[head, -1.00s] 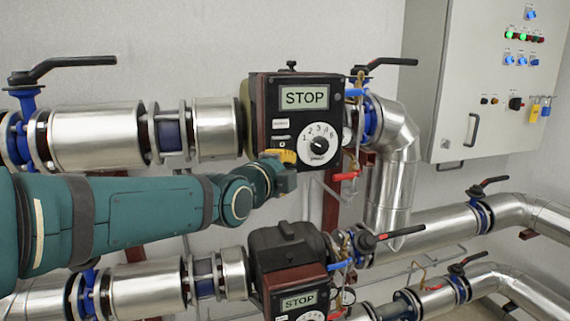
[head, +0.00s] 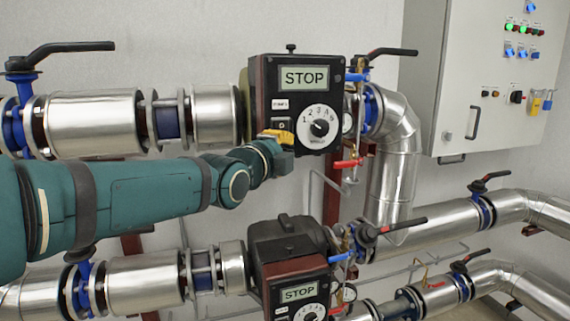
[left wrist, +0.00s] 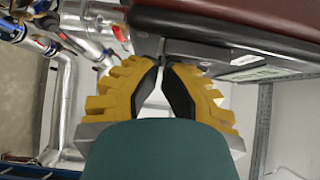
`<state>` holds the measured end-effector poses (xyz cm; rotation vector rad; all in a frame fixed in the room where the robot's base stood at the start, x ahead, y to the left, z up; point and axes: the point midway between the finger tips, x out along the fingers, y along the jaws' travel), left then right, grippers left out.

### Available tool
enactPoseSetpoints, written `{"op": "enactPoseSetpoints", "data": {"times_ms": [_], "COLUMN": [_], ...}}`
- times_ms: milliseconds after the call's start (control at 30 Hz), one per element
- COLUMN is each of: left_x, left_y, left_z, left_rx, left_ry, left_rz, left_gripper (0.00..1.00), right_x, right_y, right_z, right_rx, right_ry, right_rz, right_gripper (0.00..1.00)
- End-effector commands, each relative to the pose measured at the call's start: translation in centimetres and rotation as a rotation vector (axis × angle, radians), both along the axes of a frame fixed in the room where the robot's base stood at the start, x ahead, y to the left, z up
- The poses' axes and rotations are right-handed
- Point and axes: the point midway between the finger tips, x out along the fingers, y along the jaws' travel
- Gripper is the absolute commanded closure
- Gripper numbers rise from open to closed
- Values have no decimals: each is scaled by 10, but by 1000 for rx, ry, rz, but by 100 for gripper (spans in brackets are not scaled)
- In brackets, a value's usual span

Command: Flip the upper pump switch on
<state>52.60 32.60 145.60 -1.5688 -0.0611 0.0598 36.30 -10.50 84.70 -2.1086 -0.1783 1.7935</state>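The upper pump (head: 339,100) is a black box with a dark red side, a display reading STOP and a white numbered dial (head: 318,128). Its small switch (head: 281,125) is on the panel, left of the dial and below a white label. My left gripper (head: 280,137), with yellow fingers, is at the lower left of this panel, just below the switch. I cannot tell whether it touches. In the left wrist view, the fingertips (left wrist: 162,64) are almost together with nothing between them, near the dark pump housing (left wrist: 225,25). My right gripper is not in view.
A lower pump (head: 285,240), also reading STOP, stands below my left arm. Silver pipes (head: 90,122) with black-handled valves run on both sides. A red-handled valve (head: 347,164) is right of the gripper. A grey control cabinet (head: 480,80) hangs at the right.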

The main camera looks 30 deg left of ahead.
Motion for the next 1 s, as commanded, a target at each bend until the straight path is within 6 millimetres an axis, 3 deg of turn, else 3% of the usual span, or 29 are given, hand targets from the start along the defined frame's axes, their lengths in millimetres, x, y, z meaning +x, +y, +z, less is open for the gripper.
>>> {"op": "enactPoseSetpoints", "data": {"times_ms": [33, 400, 733, 1000], "left_x": [1, 3, -2, -44], "left_y": [2, 5, 5, 0], "left_z": [-6, -8, -2, -5], "left_rx": [10, 97, 96, 98], "left_ry": [-10, -85, -84, -87], "left_rz": [3, 4, 4, 2], "left_gripper": [100, 100, 100, 100], "right_x": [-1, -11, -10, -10], "right_y": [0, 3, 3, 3], "right_z": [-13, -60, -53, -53], "right_rx": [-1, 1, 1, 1], "right_ry": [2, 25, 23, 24], "right_rz": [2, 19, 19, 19], "right_gripper": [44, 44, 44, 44]}}
